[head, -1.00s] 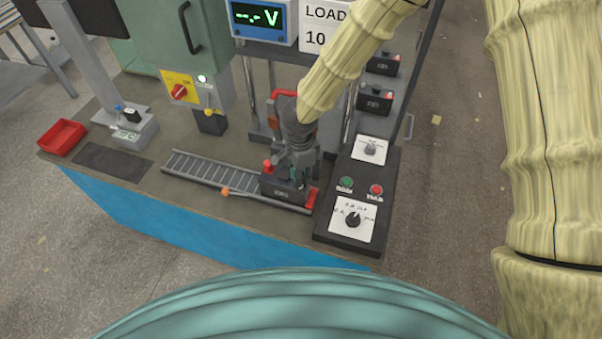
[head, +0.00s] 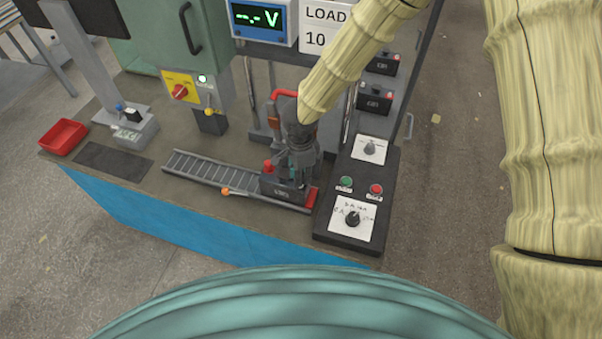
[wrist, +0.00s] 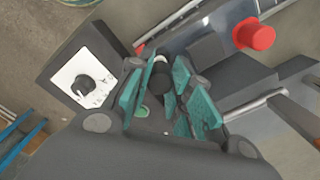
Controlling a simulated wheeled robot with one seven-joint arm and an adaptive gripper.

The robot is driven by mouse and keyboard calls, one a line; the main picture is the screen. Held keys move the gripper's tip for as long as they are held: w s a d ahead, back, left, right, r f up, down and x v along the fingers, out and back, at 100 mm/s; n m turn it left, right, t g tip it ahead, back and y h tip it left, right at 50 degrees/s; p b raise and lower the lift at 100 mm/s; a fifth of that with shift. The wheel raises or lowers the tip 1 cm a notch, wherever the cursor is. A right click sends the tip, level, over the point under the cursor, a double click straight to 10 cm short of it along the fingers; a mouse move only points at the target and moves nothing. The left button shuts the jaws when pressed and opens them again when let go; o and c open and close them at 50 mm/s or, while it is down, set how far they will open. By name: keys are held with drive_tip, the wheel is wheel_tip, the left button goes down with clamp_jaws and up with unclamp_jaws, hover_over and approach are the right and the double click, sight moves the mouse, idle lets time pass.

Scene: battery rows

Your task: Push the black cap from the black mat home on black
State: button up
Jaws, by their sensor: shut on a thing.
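A dark battery (head: 283,193) stands at the right end of the roller track. A red cap (head: 267,166) sits on its left terminal and also shows in the wrist view (wrist: 254,36). My gripper (head: 294,180) points down over the right part of the battery. In the wrist view its teal fingers (wrist: 165,98) are shut on the black cap (wrist: 160,78), a small dark cylinder. I cannot tell how far the cap is down on the black terminal, as the fingers hide it. The black mat (head: 112,162) at the left of the bench looks bare.
The roller track (head: 205,170) has a red end stop (head: 312,197) and an orange knob (head: 226,191). A control box with a dial (head: 352,218) stands close on the right. A red tray (head: 63,137) is at the far left. A red-handled fixture (head: 274,108) stands behind the gripper.

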drive_tip(key=shift+f, duration=1.45)
idle(1.6)
drive_tip(key=o, duration=0.8)
drive_tip(key=shift+o, duration=0.2)
drive_tip(key=o, duration=0.4)
drive_tip(key=shift+r, duration=0.1)
drive_tip(key=shift+r+p, duration=3.45)
drive_tip(key=shift+p, duration=0.2)
